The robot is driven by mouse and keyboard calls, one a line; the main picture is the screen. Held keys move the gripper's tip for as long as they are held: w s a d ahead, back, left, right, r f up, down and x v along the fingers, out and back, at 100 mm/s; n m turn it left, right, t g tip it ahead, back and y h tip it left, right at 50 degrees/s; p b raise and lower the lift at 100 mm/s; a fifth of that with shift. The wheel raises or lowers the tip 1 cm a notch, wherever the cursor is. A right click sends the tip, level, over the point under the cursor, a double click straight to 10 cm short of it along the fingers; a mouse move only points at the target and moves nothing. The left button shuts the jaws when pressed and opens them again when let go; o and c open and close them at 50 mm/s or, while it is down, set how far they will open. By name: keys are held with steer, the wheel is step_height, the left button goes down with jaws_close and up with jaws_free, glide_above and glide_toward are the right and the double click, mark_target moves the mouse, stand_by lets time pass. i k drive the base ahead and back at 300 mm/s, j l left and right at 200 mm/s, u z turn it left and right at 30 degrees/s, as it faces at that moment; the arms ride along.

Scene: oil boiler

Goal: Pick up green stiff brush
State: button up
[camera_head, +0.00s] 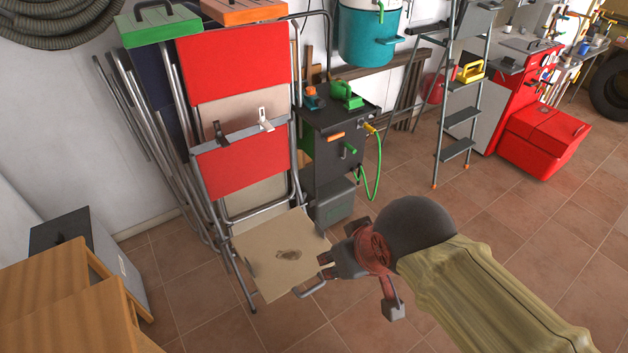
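A green object with a raised handle (346,95), which looks like the green stiff brush, lies on top of the black boiler cabinet (325,118) near the top middle. Its bristles cannot be made out. My gripper (322,268) is lower in the picture, over the right edge of a beige board with a hole, and points left. It is well apart from the brush. I see nothing held in it, but its fingers are too small and dark to tell how far apart they are.
An orange and teal object (313,97) lies just left of the brush. Folded red chairs (240,65) stand to the left. A green hose (377,165) hangs at the cabinet's right. A stepladder (450,110) stands further right.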

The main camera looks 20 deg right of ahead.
mark_target(355, 104)
steer(key=i+l, duration=0.7)
steer(key=l, duration=0.25)
steer(key=i+l+z, duration=0.1)
steer(key=i+l, duration=0.65)
steer(key=l, duration=0.25)
steer(key=i+l, duration=0.75)
steer(key=l, duration=0.15)
steer(key=k+z, duration=0.05)
